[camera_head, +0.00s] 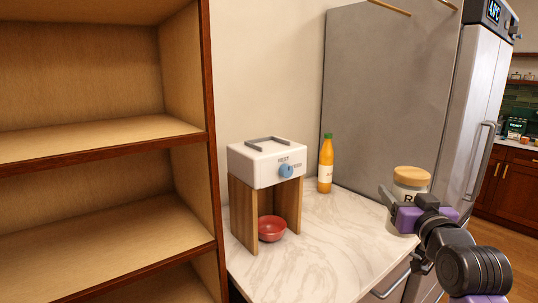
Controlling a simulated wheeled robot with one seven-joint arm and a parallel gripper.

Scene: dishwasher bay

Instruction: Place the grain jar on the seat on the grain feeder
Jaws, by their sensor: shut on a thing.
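The grain jar (411,175) has a wooden lid and a white labelled body, and stands upright at the right of the counter. My gripper (408,205) is shut on the jar, its fingers low on the near side and hiding the jar's lower part. I cannot tell whether the jar's base touches the counter. The grain feeder (265,177) is a white box on wooden side panels, to the left of my gripper. The seat (267,143) is a grey bracket frame on top of the feeder, and it is empty.
A red bowl (271,228) sits under the feeder between its panels. An orange bottle (326,165) stands behind, between feeder and jar. Wooden shelves (105,140) are close on the left. The marble counter (335,245) is clear in front.

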